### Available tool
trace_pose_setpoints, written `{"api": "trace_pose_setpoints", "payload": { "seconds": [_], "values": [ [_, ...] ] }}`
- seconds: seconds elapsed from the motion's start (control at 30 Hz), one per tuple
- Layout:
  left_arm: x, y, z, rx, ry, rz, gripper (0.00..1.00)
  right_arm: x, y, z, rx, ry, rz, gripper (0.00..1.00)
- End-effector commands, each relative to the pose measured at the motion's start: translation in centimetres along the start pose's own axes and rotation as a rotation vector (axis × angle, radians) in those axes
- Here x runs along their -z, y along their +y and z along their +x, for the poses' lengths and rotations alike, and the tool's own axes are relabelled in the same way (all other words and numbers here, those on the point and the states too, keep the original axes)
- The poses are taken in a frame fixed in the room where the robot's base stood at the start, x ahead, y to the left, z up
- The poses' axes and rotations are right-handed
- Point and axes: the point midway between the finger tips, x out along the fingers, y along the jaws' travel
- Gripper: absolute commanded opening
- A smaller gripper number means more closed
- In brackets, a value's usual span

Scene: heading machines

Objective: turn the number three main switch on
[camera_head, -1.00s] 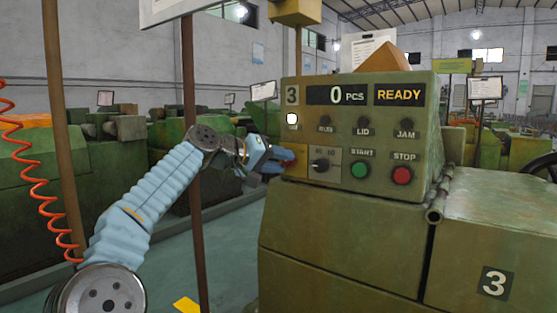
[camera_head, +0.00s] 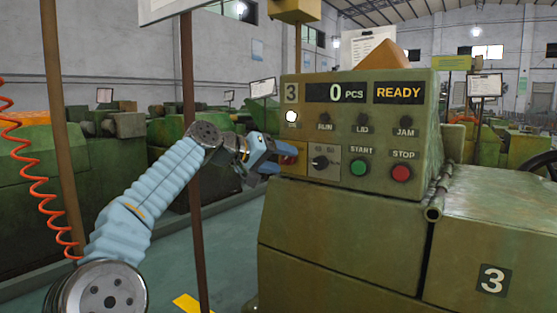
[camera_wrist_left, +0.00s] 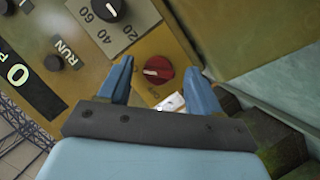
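The red rotary main switch (camera_wrist_left: 158,70) sits on a yellow plate on the panel of the green machine marked 3. A pale mark on the knob points left in the left wrist view. In the head view the red switch (camera_head: 289,158) is partly hidden by my left gripper (camera_head: 268,160). In the left wrist view my left gripper (camera_wrist_left: 160,78) is open, with one blue finger to each side of the knob and gaps between. The white lamp (camera_head: 291,116) above the switch is lit, and the display (camera_head: 399,93) reads READY. My right gripper is not in view.
Right of the switch are a black selector (camera_head: 320,162), a green START button (camera_head: 359,168) and a red STOP button (camera_head: 401,173). A brown post (camera_head: 190,80) stands behind my left arm. An orange coiled hose (camera_head: 30,170) hangs at the left.

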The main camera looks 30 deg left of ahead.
Motion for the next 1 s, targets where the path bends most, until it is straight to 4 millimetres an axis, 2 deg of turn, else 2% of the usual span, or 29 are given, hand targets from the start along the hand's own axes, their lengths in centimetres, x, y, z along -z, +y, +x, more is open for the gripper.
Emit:
{"api": "trace_pose_setpoints", "payload": {
  "seconds": [0.2, 0.33, 0.47, 0.6, 0.8, 1.0],
  "values": [
    [0.1, 0.0, -0.2, -0.001, 0.002, 0.0, 0.64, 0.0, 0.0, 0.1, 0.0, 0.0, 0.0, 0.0],
    [0.0, -0.1, -1.3, 0.001, 0.005, 0.0, 0.64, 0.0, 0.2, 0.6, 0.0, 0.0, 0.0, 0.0],
    [-0.1, -0.3, -4.0, 0.003, 0.007, 0.0, 0.64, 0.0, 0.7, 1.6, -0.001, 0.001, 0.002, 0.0],
    [-0.1, -0.3, -7.6, 0.003, 0.007, 0.001, 0.64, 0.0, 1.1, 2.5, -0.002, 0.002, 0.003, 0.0],
    [0.0, -0.1, -11.8, 0.002, 0.005, 0.0, 0.64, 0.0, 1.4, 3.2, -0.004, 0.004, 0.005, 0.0],
    [0.0, -0.1, -13.6, 0.0, 0.002, 0.0, 0.64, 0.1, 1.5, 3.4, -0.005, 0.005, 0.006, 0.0]
  ]
}}
